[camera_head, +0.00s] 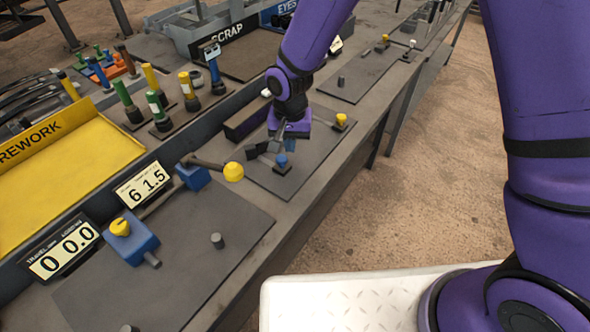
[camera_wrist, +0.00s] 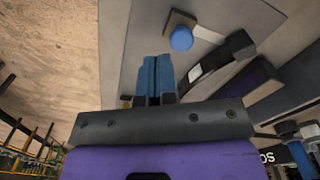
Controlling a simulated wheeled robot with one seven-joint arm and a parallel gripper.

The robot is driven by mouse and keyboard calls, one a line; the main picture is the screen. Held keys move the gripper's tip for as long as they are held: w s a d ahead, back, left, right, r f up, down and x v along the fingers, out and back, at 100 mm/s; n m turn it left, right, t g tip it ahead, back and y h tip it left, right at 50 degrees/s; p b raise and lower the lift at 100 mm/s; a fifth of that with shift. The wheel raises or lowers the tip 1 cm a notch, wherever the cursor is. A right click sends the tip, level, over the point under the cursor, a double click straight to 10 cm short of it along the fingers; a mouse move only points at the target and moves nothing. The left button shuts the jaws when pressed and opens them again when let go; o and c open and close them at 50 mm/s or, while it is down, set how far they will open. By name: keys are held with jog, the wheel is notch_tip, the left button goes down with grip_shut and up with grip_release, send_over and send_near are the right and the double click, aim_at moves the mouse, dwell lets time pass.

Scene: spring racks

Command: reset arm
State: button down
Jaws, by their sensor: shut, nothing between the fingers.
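My purple arm reaches over the workbench, and my gripper (camera_head: 268,152) hangs above a grey plate on the bench in the head view. In the wrist view my gripper (camera_wrist: 157,60) has its two blue fingers together with nothing held. A small blue knob (camera_head: 281,160) on a dark block is just beyond the fingertips; it shows in the wrist view as a round blue cap (camera_wrist: 182,39). The fingers appear apart from it. A dark lever-like part (camera_wrist: 238,47) lies beside the knob in the wrist view.
A yellow REWORK tray (camera_head: 60,180) and a SCRAP tray (camera_head: 255,52) stand along the back. Several coloured springs or handles stand upright between them. Displays read 0 0.0 (camera_head: 62,248) and 6 1.5 (camera_head: 143,186). A yellow ball (camera_head: 233,172) ends a lever. The floor at right is clear.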

dwell(0.4)
jog(key=s+d+r+t, duration=0.1)
jog(key=s+d+r, duration=0.1)
jog(key=d+r, duration=0.85)
jog(key=s+d+r+t, duration=0.2)
jog(key=d+r, duration=0.5)
jog(key=r, duration=0.6)
jog(key=s+d+r+t, duration=0.1)
jog(key=s+d+r, duration=0.3)
jog(key=s, duration=0.5)
jog(key=s+d+r+n+t, duration=0.1)
jog(key=s+d+r, duration=0.4)
jog(key=s+d, duration=0.2)
jog(key=shift+s+d+r+n, duration=0.25)
jog(key=shift+s+d+n, duration=0.1)
jog(key=shift+s, duration=0.75)
